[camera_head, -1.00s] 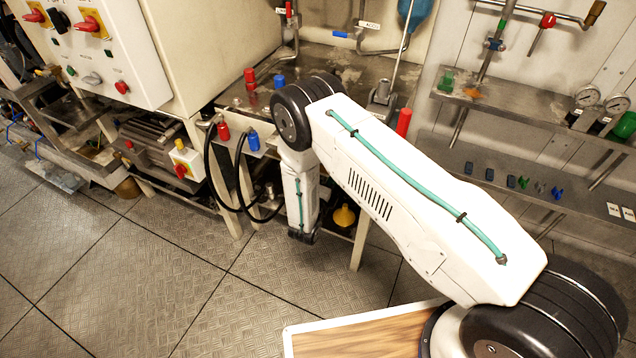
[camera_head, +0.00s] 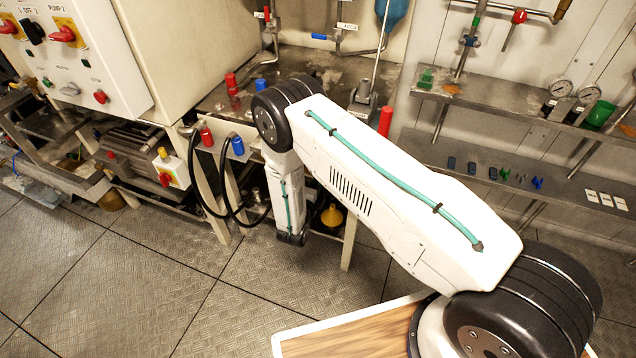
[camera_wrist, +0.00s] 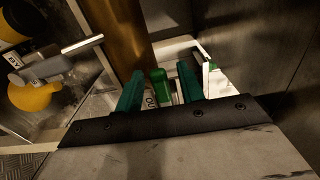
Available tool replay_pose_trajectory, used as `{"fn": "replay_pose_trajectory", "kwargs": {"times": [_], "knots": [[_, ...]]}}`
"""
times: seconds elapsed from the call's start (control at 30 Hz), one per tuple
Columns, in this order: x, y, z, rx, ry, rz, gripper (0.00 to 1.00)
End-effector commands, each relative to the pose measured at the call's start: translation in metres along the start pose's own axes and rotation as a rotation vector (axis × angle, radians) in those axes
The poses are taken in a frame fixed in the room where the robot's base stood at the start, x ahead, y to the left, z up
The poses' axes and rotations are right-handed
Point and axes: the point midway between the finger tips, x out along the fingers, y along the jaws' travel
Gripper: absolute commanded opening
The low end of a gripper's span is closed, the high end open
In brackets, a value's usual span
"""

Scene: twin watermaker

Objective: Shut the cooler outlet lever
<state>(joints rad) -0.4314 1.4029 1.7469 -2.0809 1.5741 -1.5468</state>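In the wrist view, my gripper (camera_wrist: 160,68) has its two teal fingers spread. A bright green handle (camera_wrist: 159,88), which looks like the cooler outlet lever, stands between them, with dark gaps on both sides. A label with dark letters is partly visible beside it. A brass-coloured cylinder (camera_wrist: 118,32) rises just beyond the left finger. In the head view, my arm's wrist reaches down at the bench's front edge. My fingers and the lever are hidden there.
A grey metal lever or tap (camera_wrist: 58,64) with a label and a yellow round part (camera_wrist: 34,95) lie left of my gripper. A dark panel (camera_wrist: 275,45) is close on the right. In the head view, black hoses (camera_head: 207,180) hang left of my wrist. The floor in front is clear.

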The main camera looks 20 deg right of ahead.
Motion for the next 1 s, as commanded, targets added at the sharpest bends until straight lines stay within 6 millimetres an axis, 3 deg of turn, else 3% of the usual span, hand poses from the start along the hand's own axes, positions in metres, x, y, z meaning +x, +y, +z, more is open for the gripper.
{"fn": "replay_pose_trajectory", "kwargs": {"times": [0.17,0.5,1.0], "knots": [[-0.017,0.000,0.002,0.000,-0.004,0.000,0.38],[-0.070,0.000,0.002,-0.002,-0.005,0.001,0.38],[-0.079,0.000,0.001,0.000,-0.002,0.000,0.38]]}}
